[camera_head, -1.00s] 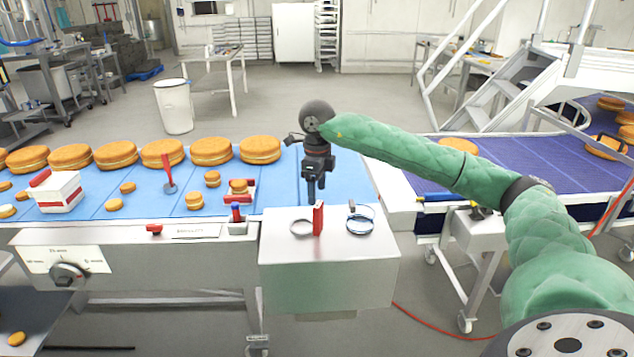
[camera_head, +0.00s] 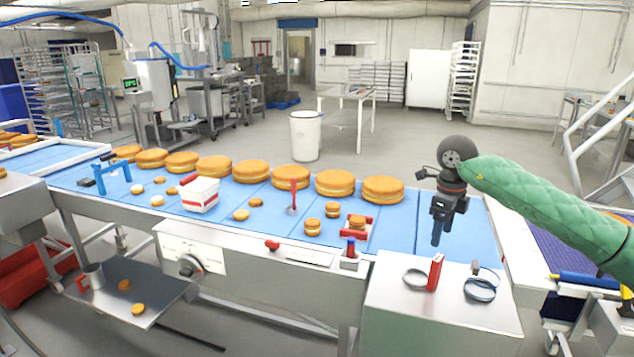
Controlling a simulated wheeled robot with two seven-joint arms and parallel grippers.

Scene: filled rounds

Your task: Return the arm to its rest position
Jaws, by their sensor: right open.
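My right arm, in a green padded sleeve, comes in from the right edge of the head view. Its gripper (camera_head: 437,238) points down and hangs above the right part of the blue conveyor belt (camera_head: 403,228), just behind the steel box at the belt's front. The gripper is open, and nothing shows between its fingers. My left gripper is not in view.
Large filled rounds (camera_head: 335,182) line the belt's far side. A white box (camera_head: 200,194), small rounds and a red-handled tool (camera_head: 293,198) lie nearer. The steel box (camera_head: 440,297) carries a red block (camera_head: 436,272) and rings (camera_head: 481,289).

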